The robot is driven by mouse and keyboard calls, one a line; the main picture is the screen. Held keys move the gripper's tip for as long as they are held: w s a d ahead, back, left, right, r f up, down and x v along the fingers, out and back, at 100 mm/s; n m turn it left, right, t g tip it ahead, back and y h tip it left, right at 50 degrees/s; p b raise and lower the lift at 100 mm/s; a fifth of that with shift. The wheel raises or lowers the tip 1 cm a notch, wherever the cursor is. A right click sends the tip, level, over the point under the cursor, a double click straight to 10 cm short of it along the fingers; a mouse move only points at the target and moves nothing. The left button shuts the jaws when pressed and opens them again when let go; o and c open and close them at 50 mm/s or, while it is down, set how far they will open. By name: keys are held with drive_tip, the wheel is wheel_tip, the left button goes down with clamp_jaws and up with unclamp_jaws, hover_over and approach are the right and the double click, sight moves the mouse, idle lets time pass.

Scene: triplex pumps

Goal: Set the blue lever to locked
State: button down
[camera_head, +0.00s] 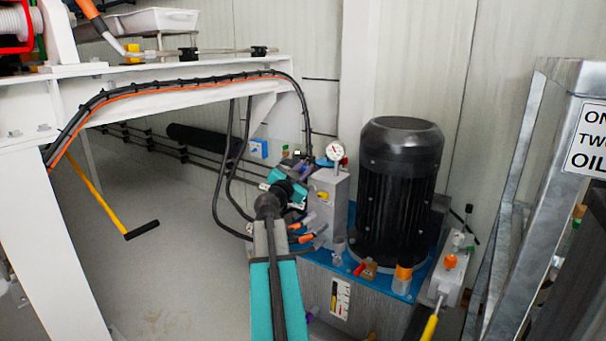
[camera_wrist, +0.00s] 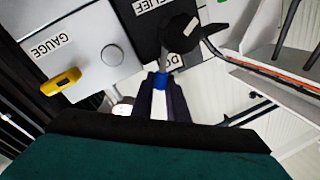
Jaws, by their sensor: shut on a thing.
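The blue lever (camera_wrist: 160,82) shows in the wrist view as a small blue tip on a short metal stem. The stem runs to a black round knob (camera_wrist: 181,34) on a dark plate. My gripper (camera_wrist: 160,90) has its two dark fingers shut on the blue tip, one on each side. In the head view, my gripper (camera_head: 303,166) is at the upper left of the grey valve block beside the black motor. The label beside the stem is partly covered by the fingers.
A yellow lever (camera_wrist: 61,82) sits by the GAUGE label in the wrist view. In the head view, a pressure gauge (camera_head: 336,151) tops the block, the black motor (camera_head: 398,190) stands right, and hoses (camera_head: 236,180) hang left. The floor at left is mostly clear.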

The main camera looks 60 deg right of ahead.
drive_tip(key=shift+s+d, duration=0.15)
drive_tip(key=shift+s, duration=0.05)
idle(0.3)
drive_tip(key=c, duration=1.7)
unclamp_jaws()
drive_tip(key=shift+f, duration=0.1)
drive_tip(key=shift+c, duration=0.2)
drive_tip(key=shift+w, duration=0.1)
drive_tip(key=shift+a, duration=0.3)
drive_tip(key=a+f+b, duration=0.1)
drive_tip(key=a+b, duration=0.1)
drive_tip(key=a, duration=1.1)
drive_tip(key=shift+s+f, duration=0.25)
drive_tip(key=shift+s, duration=0.1)
